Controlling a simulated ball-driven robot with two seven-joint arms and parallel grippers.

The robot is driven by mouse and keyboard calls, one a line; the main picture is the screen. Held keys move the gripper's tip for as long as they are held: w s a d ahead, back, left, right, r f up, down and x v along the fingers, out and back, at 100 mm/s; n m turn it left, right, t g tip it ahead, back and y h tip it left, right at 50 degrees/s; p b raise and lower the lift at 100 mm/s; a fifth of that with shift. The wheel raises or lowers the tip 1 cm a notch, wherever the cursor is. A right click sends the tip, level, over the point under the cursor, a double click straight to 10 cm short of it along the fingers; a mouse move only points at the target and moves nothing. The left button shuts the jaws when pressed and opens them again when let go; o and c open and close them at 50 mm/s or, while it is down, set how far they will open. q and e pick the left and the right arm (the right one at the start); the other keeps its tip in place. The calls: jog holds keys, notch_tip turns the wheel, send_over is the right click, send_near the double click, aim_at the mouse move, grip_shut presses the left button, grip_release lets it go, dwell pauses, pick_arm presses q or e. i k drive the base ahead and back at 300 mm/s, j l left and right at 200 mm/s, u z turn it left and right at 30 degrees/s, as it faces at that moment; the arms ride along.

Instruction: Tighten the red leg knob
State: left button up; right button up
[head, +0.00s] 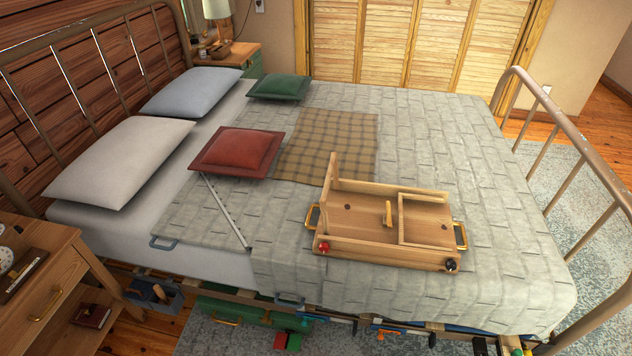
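A wooden bed tray (372,245) lies on the quilt, right of the bed's middle, with its framed side up. The red leg knob (324,247) sits at its near left corner. A black knob (451,265) sits at its near right corner. A wooden post (334,169) rises at the far left corner, and a small wooden piece (388,213) stands on the panel. Brass handles show at the left end (312,217) and right end (460,235). How tight the red knob is cannot be told. Neither of my grippers is in view.
A red cushion (236,152), a green cushion (279,87) and a checked cloth (330,142) lie behind the tray. A thin grey bar (226,212) lies to its left. The metal footboard (568,140) bounds the right. Boxes and loose items show under the near bed edge.

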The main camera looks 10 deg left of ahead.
aim_at(324, 247)
jog(key=j+z, duration=0.2)
jog(key=j, duration=0.55)
jog(key=k+j+z, duration=0.2)
jog(key=j, duration=0.6)
jog(key=i, duration=0.05)
